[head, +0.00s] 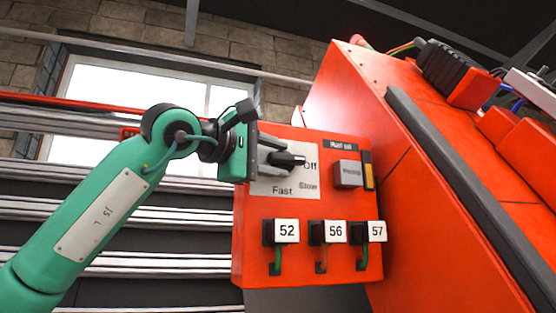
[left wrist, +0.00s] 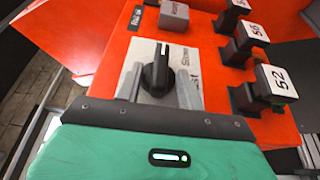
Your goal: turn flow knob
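The black flow knob (head: 289,160) sits on a pale plate (head: 262,187) marked Off, Slow and Fast, on the orange control panel. In the left wrist view the knob (left wrist: 158,72) has a white line at its far end. In the head view its end points right, roughly towards Off. My left gripper (head: 272,156) is at the knob, and its two fingers (left wrist: 160,92) stand one on each side with gaps visible, so it looks open around the knob. Whether a finger touches it, I cannot tell. My right gripper is not in view.
A grey push button (head: 348,174) sits right of the plate. Below are several dark switches with white tags, 52 (head: 287,231), 56 (head: 335,232) and 57 (head: 377,231). A large orange sloped housing (head: 400,150) rises at the right. Metal rails run behind my arm.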

